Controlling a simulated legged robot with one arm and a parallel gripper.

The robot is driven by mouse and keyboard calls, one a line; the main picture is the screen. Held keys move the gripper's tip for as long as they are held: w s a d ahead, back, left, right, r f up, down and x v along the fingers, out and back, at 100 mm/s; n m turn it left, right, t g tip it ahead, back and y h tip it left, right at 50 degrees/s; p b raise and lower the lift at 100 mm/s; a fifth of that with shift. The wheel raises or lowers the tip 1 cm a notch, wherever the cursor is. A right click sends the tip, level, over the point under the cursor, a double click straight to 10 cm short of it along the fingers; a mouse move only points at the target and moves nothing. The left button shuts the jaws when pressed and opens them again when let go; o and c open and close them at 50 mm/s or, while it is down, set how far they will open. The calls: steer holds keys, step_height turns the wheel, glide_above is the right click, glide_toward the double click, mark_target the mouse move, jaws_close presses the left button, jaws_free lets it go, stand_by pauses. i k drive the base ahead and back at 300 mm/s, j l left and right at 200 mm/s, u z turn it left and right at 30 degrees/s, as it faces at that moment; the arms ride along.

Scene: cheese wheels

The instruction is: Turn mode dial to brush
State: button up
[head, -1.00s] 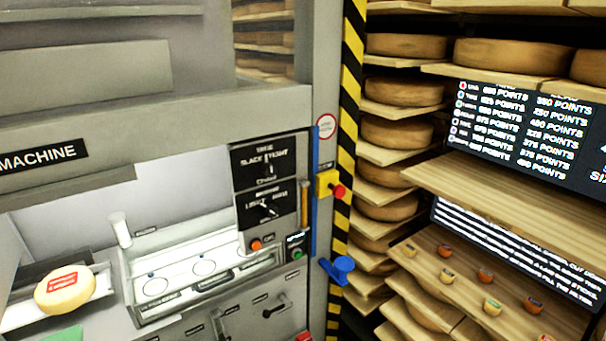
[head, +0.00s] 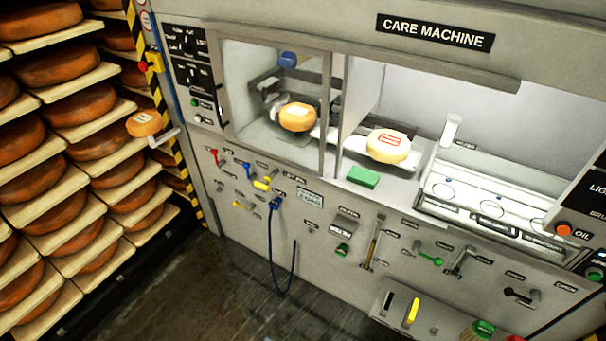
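My gripper is not in view. The care machine's right control panel (head: 590,200) is cut off by the right edge in the head view. Part of its lettering reads "LIG..." and "BRU...". The dial on that panel is outside the picture or too cut off to read. A second black control panel (head: 193,60) sits at the machine's far left, with two dials, an upper dial (head: 188,43) and a lower dial (head: 190,76). Their labels are too small to read surely. I cannot tell where either dial points.
One cheese wheel (head: 297,117) sits in the left chamber and another, with a red label (head: 390,145), on the tray at its right. A green block (head: 363,177) lies in front. Levers and a blue hose (head: 273,245) line the lower front. Cheese shelves (head: 70,130) stand left; the floor (head: 200,290) is clear.

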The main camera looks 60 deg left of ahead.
mark_target(184, 47)
steer(key=u, duration=1.95)
